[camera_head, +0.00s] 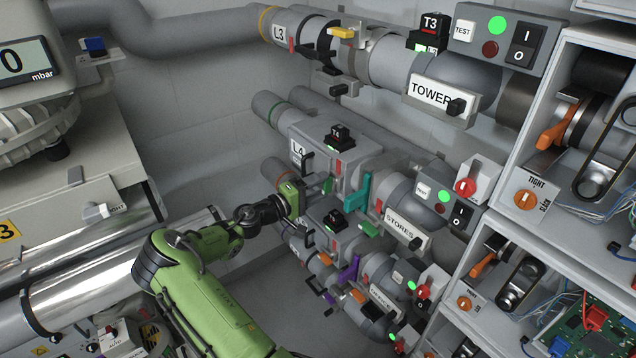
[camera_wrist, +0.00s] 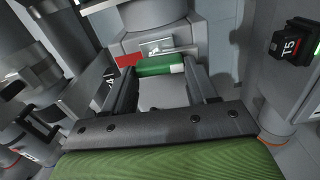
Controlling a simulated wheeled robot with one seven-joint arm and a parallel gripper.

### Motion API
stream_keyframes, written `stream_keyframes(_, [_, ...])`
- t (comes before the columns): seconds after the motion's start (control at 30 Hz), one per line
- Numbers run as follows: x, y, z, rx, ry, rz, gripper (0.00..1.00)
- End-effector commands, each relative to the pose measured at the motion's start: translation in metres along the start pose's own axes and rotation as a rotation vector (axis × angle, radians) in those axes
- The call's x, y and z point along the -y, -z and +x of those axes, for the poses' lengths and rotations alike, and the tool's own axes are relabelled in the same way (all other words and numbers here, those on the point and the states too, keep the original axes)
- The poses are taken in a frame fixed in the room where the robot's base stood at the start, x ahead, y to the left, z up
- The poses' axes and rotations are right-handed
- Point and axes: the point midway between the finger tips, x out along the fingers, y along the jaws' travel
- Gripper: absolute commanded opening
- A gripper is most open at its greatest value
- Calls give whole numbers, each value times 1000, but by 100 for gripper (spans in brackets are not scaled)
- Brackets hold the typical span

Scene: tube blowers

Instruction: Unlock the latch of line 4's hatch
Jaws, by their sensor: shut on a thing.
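Line 4's pipe carries the L4 plate (camera_head: 297,150) and a black T4 box (camera_head: 338,137) in the head view. My gripper (camera_head: 312,190) reaches in from the left, just below the L4 plate. A small green piece (camera_head: 327,186) shows at its tips. In the wrist view my gripper (camera_wrist: 160,70) has its two fingers on either side of a green latch bar (camera_wrist: 157,65), closed on it. A red patch (camera_wrist: 129,60) lies at the bar's left and a white patch at its right. The fingers partly hide the bar's ends.
A teal lever (camera_head: 357,191) and the STORES plate (camera_head: 400,227) lie to the right. Line 3's pipe with its L3 plate (camera_head: 280,35) runs above. A T5 box (camera_head: 332,219) sits below and also shows in the wrist view (camera_wrist: 292,50). Space is tight between pipes.

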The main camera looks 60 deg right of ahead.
Motion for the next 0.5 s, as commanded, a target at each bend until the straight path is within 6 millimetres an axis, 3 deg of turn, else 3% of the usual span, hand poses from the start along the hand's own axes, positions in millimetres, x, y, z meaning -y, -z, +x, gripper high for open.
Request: stream_keyframes(0.5, [1, 0, 0, -1, 2, -76, 27])
